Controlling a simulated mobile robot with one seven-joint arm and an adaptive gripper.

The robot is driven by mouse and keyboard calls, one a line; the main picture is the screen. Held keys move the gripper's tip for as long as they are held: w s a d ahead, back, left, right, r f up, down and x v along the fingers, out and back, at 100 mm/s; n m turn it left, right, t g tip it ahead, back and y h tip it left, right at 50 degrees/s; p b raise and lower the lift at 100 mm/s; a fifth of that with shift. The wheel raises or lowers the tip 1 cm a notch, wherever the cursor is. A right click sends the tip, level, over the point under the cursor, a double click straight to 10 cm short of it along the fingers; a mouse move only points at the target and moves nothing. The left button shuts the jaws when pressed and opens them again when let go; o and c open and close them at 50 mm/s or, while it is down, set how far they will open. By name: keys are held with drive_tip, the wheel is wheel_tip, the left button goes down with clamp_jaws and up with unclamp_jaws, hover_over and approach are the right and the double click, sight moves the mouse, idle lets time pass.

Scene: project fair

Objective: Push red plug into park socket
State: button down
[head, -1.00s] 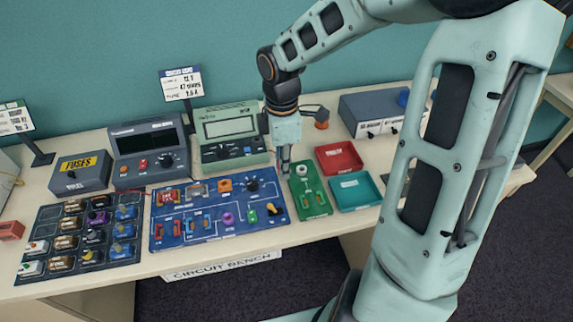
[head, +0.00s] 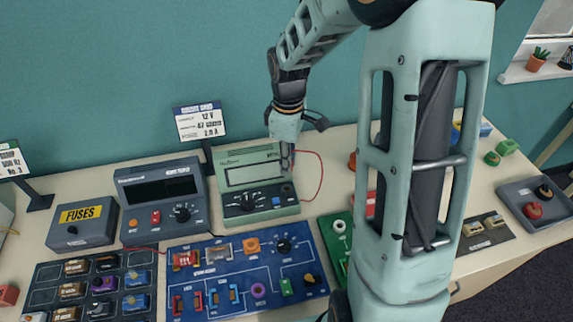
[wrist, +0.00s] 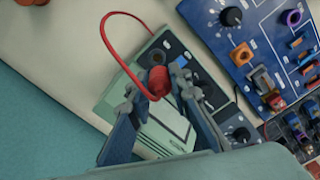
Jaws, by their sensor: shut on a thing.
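The red plug (wrist: 159,81) is between my gripper's fingertips in the wrist view, with a red cable (wrist: 108,28) looping away from it. My gripper (wrist: 162,88) is shut on the plug. In the head view my gripper (head: 287,166) is over the right side of the green meter (head: 232,211), and the cable (head: 321,172) arcs to its right. The meter also shows below the fingers in the wrist view (wrist: 117,97), with dark round fittings near the plug. I cannot tell which fitting is the park socket, or whether the plug touches one.
A blue circuit board (head: 215,298) lies in front of the meter, and a small green board (head: 333,250) to its right. A grey meter (head: 127,224) and a fuse box (head: 61,238) stand to the left. A sign (head: 200,122) stands behind.

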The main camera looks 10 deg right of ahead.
drive_tip(key=shift+w, duration=0.5)
drive_tip(key=shift+s+f+b, duration=0.15)
drive_tip(key=shift+f+b, duration=0.3)
drive_tip(key=shift+f, duration=0.05)
drive_tip(key=shift+f+b, duration=2.1)
drive_tip(key=shift+f, duration=0.9)
drive_tip(key=shift+f+b, duration=0.55)
drive_tip(key=shift+f, duration=0.35)
drive_tip(key=c, duration=1.2)
unclamp_jaws()
drive_tip(key=shift+r+p, duration=3.1)
drive_tip(key=shift+r, duration=0.95)
